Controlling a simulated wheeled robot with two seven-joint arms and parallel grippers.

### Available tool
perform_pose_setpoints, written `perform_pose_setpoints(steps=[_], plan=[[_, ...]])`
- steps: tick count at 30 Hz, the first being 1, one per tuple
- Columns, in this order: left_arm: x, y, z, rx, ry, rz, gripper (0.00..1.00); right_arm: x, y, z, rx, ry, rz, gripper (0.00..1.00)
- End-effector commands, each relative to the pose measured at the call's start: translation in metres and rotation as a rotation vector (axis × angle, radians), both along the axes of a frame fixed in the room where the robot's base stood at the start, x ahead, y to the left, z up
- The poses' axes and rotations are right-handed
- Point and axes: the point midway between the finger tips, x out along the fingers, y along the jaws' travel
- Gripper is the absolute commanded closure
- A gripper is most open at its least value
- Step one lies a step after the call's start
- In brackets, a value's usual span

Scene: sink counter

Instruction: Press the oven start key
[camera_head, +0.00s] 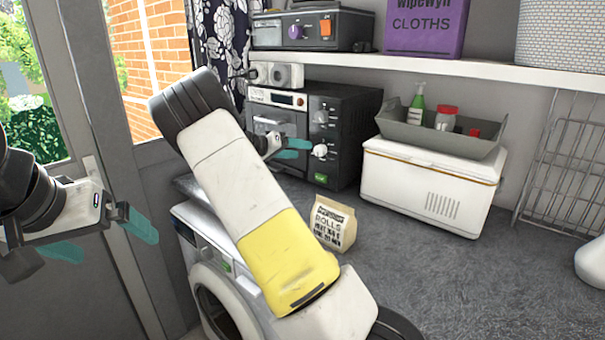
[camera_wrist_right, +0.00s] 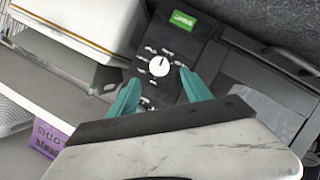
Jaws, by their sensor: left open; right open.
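The black oven (camera_head: 348,125) stands on the counter at the back, with dials on the right of its front panel. A green rectangular key or label (camera_head: 321,178) is low on that panel. In the right wrist view the green rectangle (camera_wrist_right: 183,20) appears at the top, with light lettering I cannot read clearly, beyond a white dial (camera_wrist_right: 159,65). My right gripper (camera_head: 301,149) is open and empty in front of the panel, above the green rectangle; its teal fingers flank the dial in the wrist view. Contact cannot be told. My left gripper (camera_head: 85,246) is open and empty at the left.
A white bread bin (camera_head: 425,190) with a grey tray (camera_head: 435,140) of bottles stands right of the oven. A rolls bag (camera_head: 333,224) stands on the counter. A shelf (camera_head: 460,69) overhangs the oven. A washing machine (camera_head: 205,260) is below.

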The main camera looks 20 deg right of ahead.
Motion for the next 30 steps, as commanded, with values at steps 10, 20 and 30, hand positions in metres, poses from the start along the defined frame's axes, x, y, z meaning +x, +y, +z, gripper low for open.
perform_pose_setpoints(steps=[10, 20, 30], plan=[[0.0000, 0.0000, 0.0000, 0.000, 0.000, 0.000, 0.00, 0.0000, 0.0000, 0.0000, 0.000, 0.000, 0.000, 0.43], [0.0000, 0.0000, 0.0000, 0.000, 0.000, 0.000, 0.00, 0.0000, 0.0000, 0.0000, 0.000, 0.000, 0.000, 0.78], [0.0000, 0.0000, 0.0000, 0.000, 0.000, 0.000, 0.00, 0.0000, 0.0000, 0.0000, 0.000, 0.000, 0.000, 1.00]])
